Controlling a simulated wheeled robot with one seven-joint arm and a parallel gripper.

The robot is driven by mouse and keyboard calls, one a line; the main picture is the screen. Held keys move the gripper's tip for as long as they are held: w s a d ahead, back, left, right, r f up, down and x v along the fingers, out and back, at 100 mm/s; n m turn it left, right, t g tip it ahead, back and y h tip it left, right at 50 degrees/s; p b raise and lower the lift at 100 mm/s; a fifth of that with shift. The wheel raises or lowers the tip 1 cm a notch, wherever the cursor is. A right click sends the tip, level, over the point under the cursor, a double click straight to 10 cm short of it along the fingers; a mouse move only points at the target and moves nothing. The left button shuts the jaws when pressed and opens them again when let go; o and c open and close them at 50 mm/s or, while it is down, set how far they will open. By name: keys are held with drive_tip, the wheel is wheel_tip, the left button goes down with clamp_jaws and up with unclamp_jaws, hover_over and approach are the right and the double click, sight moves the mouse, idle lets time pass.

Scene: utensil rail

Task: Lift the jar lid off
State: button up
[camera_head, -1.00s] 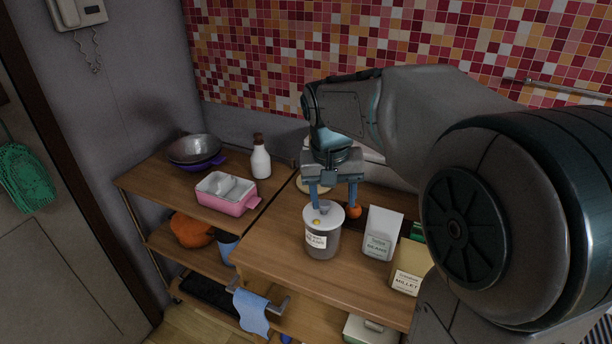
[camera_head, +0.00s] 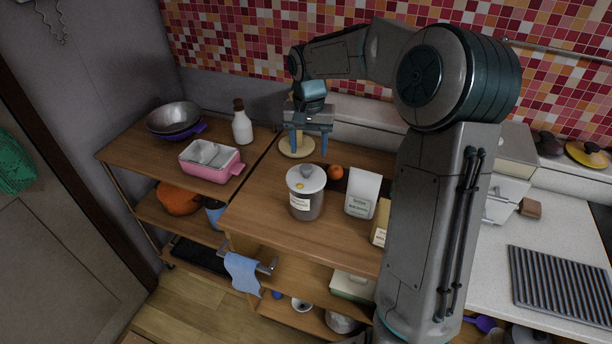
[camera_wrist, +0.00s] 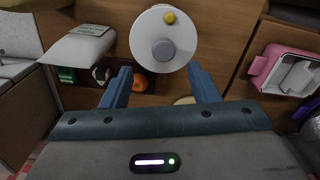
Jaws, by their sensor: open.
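The jar (camera_head: 305,206) stands upright on the wooden worktop, with a label on its front. Its round pale lid (camera_head: 318,181) sits on top with a grey knob (camera_head: 306,170) in the middle. In the wrist view the lid (camera_wrist: 185,38) shows from above, with the knob (camera_wrist: 164,50) and a small yellow object (camera_wrist: 169,18) near its edge. My gripper (camera_head: 309,152) is open and empty, pointing down above and behind the jar, apart from the lid. In the wrist view the lid lies beyond the gap between my fingers (camera_wrist: 162,88).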

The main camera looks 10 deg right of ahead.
sight(306, 167)
drive_tip(key=shift+a+f+p, duration=0.15)
drive_tip(key=shift+f+p, duration=0.25)
drive_tip(key=shift+f, duration=1.15)
drive_tip(key=shift+a+f+p, duration=0.15)
drive_tip(key=shift+f+p, duration=0.25)
drive_tip(key=shift+f, duration=1.15)
drive_tip(key=c, duration=1.1)
